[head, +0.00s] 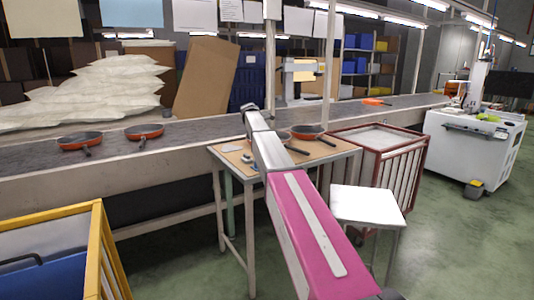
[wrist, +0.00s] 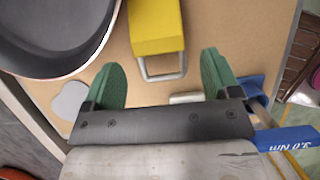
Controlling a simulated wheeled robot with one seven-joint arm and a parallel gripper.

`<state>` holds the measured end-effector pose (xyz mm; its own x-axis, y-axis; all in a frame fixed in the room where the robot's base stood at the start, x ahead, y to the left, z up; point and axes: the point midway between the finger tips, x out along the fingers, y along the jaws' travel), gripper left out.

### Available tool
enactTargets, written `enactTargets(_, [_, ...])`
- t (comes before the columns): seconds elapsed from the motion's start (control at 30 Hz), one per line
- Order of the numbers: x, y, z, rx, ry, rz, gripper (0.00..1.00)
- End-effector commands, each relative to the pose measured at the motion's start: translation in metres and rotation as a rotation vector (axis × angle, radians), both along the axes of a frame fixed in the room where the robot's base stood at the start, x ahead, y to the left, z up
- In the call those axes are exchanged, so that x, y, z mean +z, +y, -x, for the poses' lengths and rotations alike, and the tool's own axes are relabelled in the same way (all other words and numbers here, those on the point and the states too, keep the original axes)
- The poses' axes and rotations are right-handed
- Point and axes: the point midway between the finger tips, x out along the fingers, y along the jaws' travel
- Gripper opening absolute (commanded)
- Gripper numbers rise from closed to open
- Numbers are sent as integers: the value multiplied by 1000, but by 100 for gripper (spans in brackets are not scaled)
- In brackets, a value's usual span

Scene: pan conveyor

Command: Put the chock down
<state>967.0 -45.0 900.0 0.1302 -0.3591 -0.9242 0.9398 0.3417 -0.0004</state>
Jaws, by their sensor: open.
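The chock (wrist: 157,27), a yellow block with a grey metal handle (wrist: 163,77), lies over the brown tabletop (wrist: 137,92) in the wrist view. It appears to rest on the board. My gripper (wrist: 160,76) has two green fingers spread wide, one on each side of the handle, with clear gaps and no contact visible. The yellow block lies just beyond the fingertips. In the head view my arm hides the gripper, and I cannot make out the chock on the worktable (head: 232,160).
A dark pan (wrist: 55,35) is close left of the chock. A pale flat piece (wrist: 70,100) and a blue object (wrist: 250,84) flank the fingers. In the head view, more pans (head: 80,141) sit on the conveyor (head: 200,131); a white stool (head: 367,203) stands right of my arm.

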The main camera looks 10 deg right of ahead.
Motion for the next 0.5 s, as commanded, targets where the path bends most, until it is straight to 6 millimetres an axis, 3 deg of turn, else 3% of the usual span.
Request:
enactTargets(0.3, [-38,-15,-8,-1,1,0,82])
enactTargets(0.5, [-42,-16,-9,-1,-2,0,82])
